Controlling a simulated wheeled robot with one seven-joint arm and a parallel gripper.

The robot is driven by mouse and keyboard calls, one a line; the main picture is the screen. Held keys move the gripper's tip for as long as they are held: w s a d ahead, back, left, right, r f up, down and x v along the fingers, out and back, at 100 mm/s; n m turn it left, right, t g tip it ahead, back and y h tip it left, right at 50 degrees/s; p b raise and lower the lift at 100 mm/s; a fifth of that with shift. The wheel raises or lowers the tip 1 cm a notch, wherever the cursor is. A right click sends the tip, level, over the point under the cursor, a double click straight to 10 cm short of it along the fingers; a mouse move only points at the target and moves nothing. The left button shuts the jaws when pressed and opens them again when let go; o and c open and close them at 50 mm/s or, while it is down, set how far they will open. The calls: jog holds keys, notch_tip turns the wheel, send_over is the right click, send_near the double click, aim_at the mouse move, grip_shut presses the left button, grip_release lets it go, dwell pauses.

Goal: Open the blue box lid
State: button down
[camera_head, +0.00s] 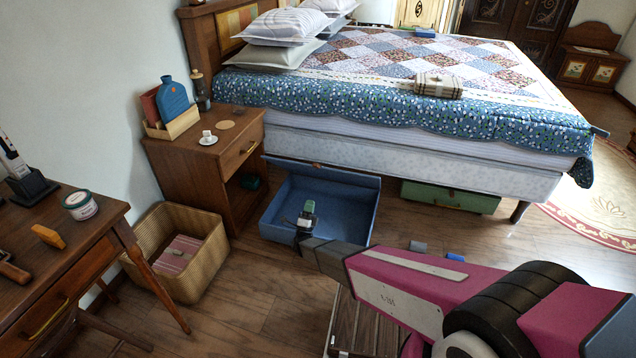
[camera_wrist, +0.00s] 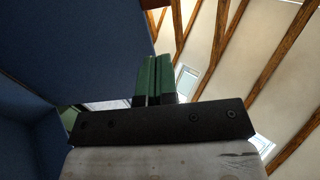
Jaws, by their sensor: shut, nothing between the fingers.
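The blue box (camera_head: 345,232) sits on the floor beside the bed, in the middle of the head view. Its lid (camera_head: 335,180) stands raised at the back, with a small brown fitting on its upper edge. My gripper (camera_head: 309,207) is in front of the raised lid, over the box's left part; I cannot tell whether it touches. In the wrist view, the green fingertips of my gripper (camera_wrist: 155,75) are together with nothing between them. A large blue panel, seemingly the lid (camera_wrist: 75,45), fills the upper left there, and another blue surface shows at lower left.
The bed (camera_head: 420,160) stands right behind the box, with a green case (camera_head: 450,197) under it. A nightstand (camera_head: 190,165) and a wicker basket (camera_head: 160,225) are to the left.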

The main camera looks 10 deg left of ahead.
jog(key=a+x, duration=0.1)
jog(key=x, duration=1.2)
jog(key=shift+w+d+r+y, duration=0.25)
jog(key=shift+d+r+y, duration=0.1)
jog(key=shift+d, duration=0.15)
jog(key=shift+w+d+r+g, duration=0.45)
jog(key=shift+w+r+g, duration=0.8)
jog(key=shift+w+r, duration=2.85)
jog(key=shift+w+d+r+g, duration=0.4)
jog(key=shift+w+r+g, duration=0.85)
jog(key=shift+w, duration=5.65)
jog(key=shift+w+d+r+g, duration=0.45)
jog(key=shift+w+r+g, duration=0.75)
jog(key=shift+w+r, duration=2.95)
jog(key=w+f, duration=0.2)
jog(key=shift+w+f, duration=0.3)
jog(key=shift+f, duration=0.1)
